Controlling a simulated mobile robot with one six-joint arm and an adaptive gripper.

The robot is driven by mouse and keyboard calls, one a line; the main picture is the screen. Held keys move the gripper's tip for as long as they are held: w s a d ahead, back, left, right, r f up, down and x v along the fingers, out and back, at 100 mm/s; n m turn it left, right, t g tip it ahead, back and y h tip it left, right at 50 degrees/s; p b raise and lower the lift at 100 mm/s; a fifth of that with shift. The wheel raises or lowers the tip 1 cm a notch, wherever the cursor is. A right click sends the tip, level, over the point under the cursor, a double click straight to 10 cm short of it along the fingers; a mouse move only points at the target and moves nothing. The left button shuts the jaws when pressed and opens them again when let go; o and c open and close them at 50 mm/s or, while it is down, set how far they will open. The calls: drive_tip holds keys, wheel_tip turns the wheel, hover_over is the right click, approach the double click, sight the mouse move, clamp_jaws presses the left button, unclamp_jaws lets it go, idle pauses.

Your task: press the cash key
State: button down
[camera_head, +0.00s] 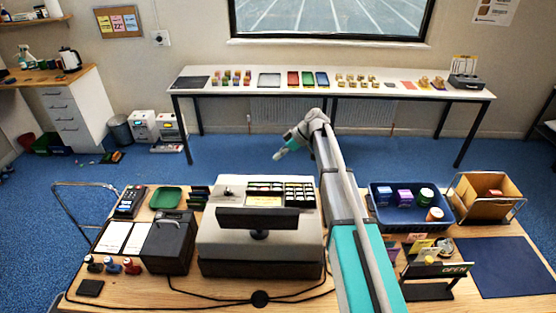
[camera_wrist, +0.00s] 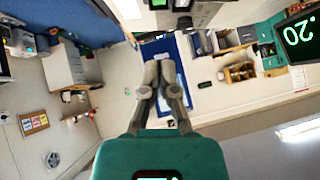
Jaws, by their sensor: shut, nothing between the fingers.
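The cash register (camera_head: 260,245) is a grey-white till on the wooden counter in the head view. Its dark display on a short stand faces me, and blocks of dark and pale keys (camera_head: 300,193) lie on its far side. The labels are too small to read, so I cannot tell which key is the cash key. My gripper (camera_head: 278,155) is beyond the register, over the blue floor between counter and back table, apart from the keys. In the wrist view my gripper (camera_wrist: 158,66) is shut and empty. A dark screen with green digits (camera_wrist: 299,34) shows at the right there.
The counter (camera_head: 185,290) also holds a black box-shaped device (camera_head: 168,243), a card terminal (camera_head: 131,202), a green tray (camera_head: 166,197), stamps, a blue crate (camera_head: 410,220) of goods and an open sign (camera_head: 430,270). A long white table (camera_head: 210,86) stands under the window.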

drive_tip(key=b, duration=0.6)
hover_over(262, 184)
drive_tip(key=f, duration=0.6)
drive_tip(key=shift+w+f, duration=0.25)
drive_tip(key=shift+w, duration=0.15)
drive_tip(key=shift+s+f+b, duration=0.25)
drive_tip(key=shift+f+b, duration=0.65)
drive_tip(key=shift+b, duration=0.05)
drive_tip(key=shift+s+f+b, duration=0.2)
drive_tip(key=shift+f+b, duration=0.65)
drive_tip(key=shift+b, duration=0.05)
drive_tip(key=shift+d, duration=0.1)
